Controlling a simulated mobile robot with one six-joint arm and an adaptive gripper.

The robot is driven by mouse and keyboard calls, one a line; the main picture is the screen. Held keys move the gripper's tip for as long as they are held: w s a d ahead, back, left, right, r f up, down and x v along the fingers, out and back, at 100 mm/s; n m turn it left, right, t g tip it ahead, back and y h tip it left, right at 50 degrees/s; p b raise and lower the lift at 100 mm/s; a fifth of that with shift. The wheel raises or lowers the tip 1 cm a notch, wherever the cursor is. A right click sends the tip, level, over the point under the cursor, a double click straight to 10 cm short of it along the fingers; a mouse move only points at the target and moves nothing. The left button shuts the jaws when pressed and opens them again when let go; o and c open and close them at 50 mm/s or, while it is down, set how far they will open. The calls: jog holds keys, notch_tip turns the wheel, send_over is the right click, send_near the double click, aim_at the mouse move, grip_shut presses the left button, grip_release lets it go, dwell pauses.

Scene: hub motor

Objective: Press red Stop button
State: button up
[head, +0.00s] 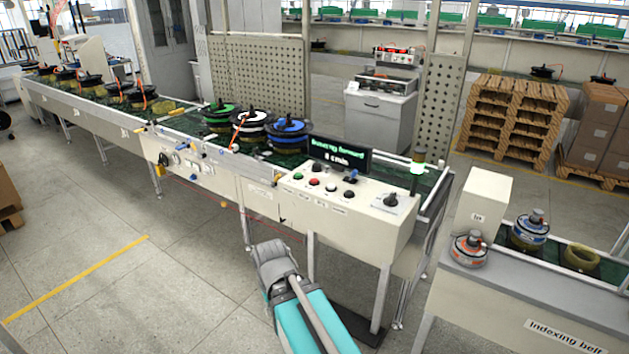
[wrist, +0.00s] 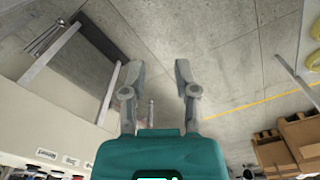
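The labelled box front (wrist: 45,130) shows there at the lower left, with buttons cut off at the edge. The gripper is apart from the red button.
A display (head: 338,157) stands behind the buttons, reading "Running forward". A small blue-topped lever (head: 350,178), a rotary knob (head: 390,200) and a lit stack light (head: 417,170) are nearby. The conveyor (head: 110,115) runs left with motor hubs. The indexing belt (head: 530,290) stands right. Front-left floor is clear.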

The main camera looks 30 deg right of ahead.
grip_shut()
dwell(1.1)
